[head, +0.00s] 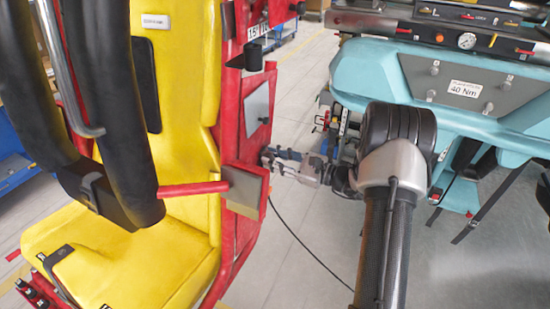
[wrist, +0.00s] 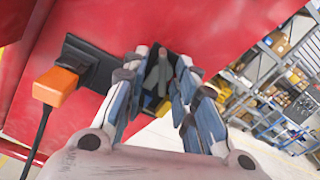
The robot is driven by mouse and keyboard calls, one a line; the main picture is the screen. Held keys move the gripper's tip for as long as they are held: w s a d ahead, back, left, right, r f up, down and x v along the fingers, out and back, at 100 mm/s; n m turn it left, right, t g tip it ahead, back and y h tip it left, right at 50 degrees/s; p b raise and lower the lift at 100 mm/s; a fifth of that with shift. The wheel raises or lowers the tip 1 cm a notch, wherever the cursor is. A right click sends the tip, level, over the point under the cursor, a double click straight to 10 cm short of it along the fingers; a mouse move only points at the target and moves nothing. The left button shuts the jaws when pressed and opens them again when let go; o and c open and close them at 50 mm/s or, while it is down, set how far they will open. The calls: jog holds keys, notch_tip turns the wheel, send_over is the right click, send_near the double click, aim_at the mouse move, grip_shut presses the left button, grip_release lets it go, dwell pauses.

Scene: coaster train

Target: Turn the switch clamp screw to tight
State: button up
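In the wrist view, a grey peg-like part (wrist: 160,74), which may be the clamp screw, stands at a dark recess in a red panel (wrist: 215,30). My gripper (wrist: 165,66) points at the panel with a finger on each side of this part. The fingers are apart, and I cannot see clear contact with it. In the head view, my gripper (head: 268,160) is at the side of the red seat frame (head: 240,215), below a grey plate (head: 257,110). The grey part and any switch marking cannot be made out there.
An orange connector (wrist: 55,86) with a black cable sits in a black socket plate left of my fingers. The yellow seat (head: 125,265) and black padded restraint (head: 100,120) are at left. A turquoise cart (head: 375,75) labelled 40 Nm is at right. Grey floor lies between.

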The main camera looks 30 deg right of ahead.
jog(key=shift+r, duration=0.1)
jog(key=v, duration=1.2)
jog(key=shift+o, duration=0.3)
